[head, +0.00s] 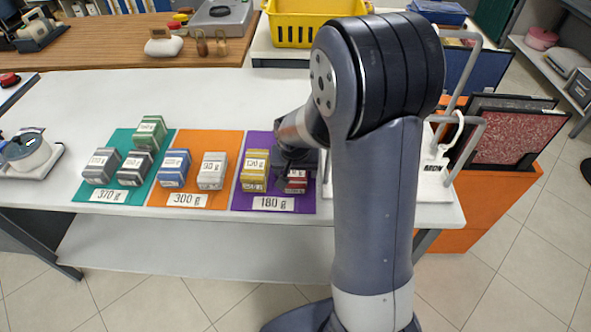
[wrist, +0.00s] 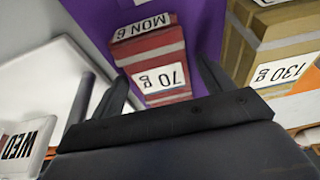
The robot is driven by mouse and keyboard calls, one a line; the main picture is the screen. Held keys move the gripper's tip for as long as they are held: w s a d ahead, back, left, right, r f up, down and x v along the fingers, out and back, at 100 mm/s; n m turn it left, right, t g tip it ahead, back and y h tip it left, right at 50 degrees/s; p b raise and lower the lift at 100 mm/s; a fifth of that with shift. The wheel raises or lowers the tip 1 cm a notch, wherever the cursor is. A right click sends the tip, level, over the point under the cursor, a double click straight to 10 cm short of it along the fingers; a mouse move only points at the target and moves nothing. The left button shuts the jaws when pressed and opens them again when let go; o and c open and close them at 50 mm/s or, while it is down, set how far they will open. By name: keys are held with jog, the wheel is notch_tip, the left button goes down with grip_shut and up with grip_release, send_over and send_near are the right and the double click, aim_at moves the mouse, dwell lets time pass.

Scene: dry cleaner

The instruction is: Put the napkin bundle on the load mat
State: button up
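A small red bundle (head: 296,183) with white labels is on the purple mat (head: 272,145) marked 180 g. It also shows in the wrist view (wrist: 153,48), labelled 70 g and MON. My gripper (head: 297,163) is low over that mat, at the red bundle. In the wrist view its open fingers (wrist: 162,72) stand on either side of the bundle, with a gap visible. Which bundle is the napkin one cannot be told from the labels.
The orange mat (head: 195,139), marked 300 g, holds blue and grey bundles. The teal mat (head: 122,140), marked 370 g, holds two grey bundles and a green one. A white tray (head: 440,187) is right of my arm. White table is clear behind the mats.

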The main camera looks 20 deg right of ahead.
jog(key=shift+r, duration=0.5)
jog(key=v, duration=1.1)
jog(key=shift+s+p, duration=0.2)
jog(key=shift+p, duration=0.25)
